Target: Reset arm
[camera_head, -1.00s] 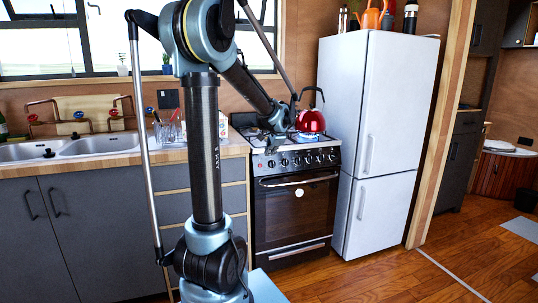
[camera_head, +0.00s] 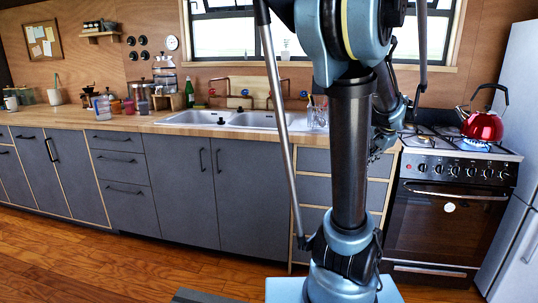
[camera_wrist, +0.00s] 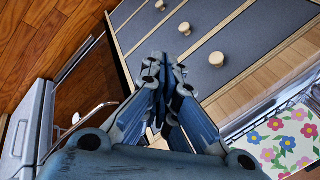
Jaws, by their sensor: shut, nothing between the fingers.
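My gripper (camera_wrist: 168,75) is shut and empty in the wrist view, with its fingers together, pointing past the grey drawer fronts (camera_wrist: 195,30) with wooden knobs. In the head view my arm stands upright right of centre, folded back behind its column. My gripper (camera_head: 375,152) is partly hidden there, in front of the counter just left of the stove (camera_head: 450,215). It holds nothing.
A red kettle (camera_head: 482,126) sits on the stove, with a blue flame beneath. A double sink (camera_head: 235,120) and several jars line the counter left. The fridge (camera_head: 515,235) stands at right. The wooden floor (camera_head: 110,265) is clear at left. A flowered cloth (camera_wrist: 288,143) shows in the wrist view.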

